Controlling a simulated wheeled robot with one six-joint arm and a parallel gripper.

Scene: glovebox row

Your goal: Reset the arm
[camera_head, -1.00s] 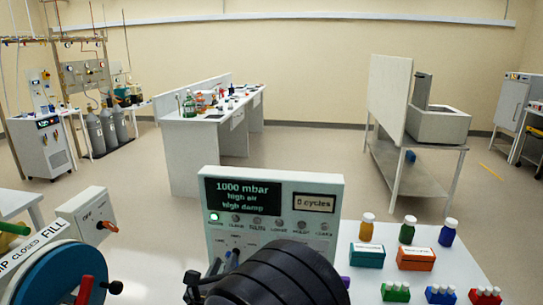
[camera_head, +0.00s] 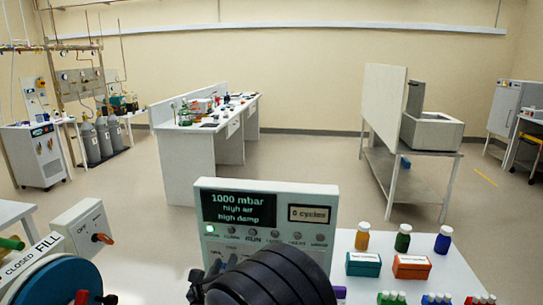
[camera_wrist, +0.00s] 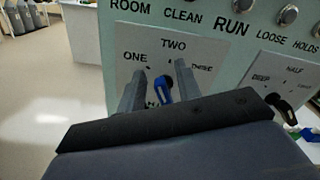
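My gripper (camera_wrist: 160,70) is in front of the grey-green control panel in the wrist view. Its two grey fingers are apart, one on each side of a blue selector knob (camera_wrist: 163,88). I see a gap between the fingers and the knob, and the knob's lower end is partly hidden by my gripper body. The knob sits on a pale plate marked ONE, TWO and THREE. In the head view the panel (camera_head: 268,215) reads 1000 mbar, high air, high damp and 0 cycles, with a lit green lamp. My dark arm covers its lower part, and my fingers are hard to make out there.
A black knob (camera_wrist: 285,108) stands right of my gripper. At right, a white table (camera_head: 345,243) holds orange, green and blue bottles, boxes and vial racks. At left are a switch box (camera_head: 80,228) and a blue round door (camera_head: 60,285). Open floor lies behind.

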